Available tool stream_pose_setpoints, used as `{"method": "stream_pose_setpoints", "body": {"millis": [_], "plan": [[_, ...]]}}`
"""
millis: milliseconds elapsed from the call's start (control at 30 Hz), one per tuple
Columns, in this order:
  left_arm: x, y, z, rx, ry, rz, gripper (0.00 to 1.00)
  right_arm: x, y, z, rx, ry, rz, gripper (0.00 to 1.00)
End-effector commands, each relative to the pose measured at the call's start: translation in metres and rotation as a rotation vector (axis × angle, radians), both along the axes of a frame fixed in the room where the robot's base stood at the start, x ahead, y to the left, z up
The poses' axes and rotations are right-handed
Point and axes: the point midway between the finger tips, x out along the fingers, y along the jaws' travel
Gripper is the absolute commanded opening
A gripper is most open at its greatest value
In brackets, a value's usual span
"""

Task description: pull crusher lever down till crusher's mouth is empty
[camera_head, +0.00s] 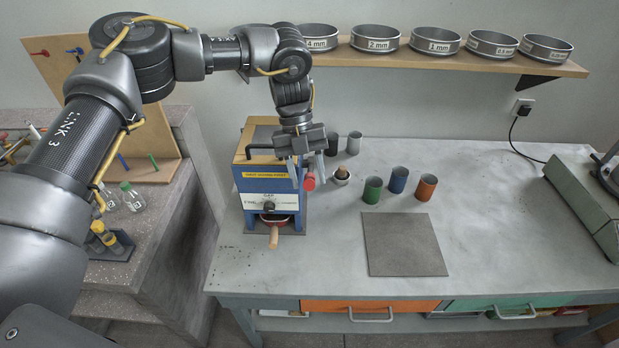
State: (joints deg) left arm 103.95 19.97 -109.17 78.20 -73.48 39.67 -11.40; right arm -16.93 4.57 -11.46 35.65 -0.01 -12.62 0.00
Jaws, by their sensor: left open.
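A pan with a wooden handle (274,237) sits under the crusher. My right gripper is out of view.
Grey cups (354,143) and a small bowl (341,176) stand close right of the crusher. Green, blue and orange cups (426,187) stand farther right, behind a grey mat (404,245). A shelf (450,62) with labelled sieves hangs above. Bare bench lies right of the mat.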

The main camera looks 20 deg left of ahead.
Motion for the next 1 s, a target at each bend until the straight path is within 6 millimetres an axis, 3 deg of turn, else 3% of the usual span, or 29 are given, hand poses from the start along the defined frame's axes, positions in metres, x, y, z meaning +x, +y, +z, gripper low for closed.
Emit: {"method": "stream_pose_setpoints", "body": {"millis": [200, 500, 833, 1000], "plan": [[-0.006, -0.006, -0.016, 0.000, 0.001, -0.002, 0.45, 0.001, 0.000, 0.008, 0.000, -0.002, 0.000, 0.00], [-0.006, -0.007, -0.019, 0.000, 0.000, -0.001, 0.45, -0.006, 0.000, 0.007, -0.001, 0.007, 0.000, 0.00], [-0.006, -0.006, -0.019, 0.001, 0.000, -0.001, 0.03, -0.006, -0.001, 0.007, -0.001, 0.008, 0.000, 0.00], [-0.006, -0.006, -0.019, 0.001, 0.000, -0.001, 0.00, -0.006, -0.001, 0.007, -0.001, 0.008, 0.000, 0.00]]}}
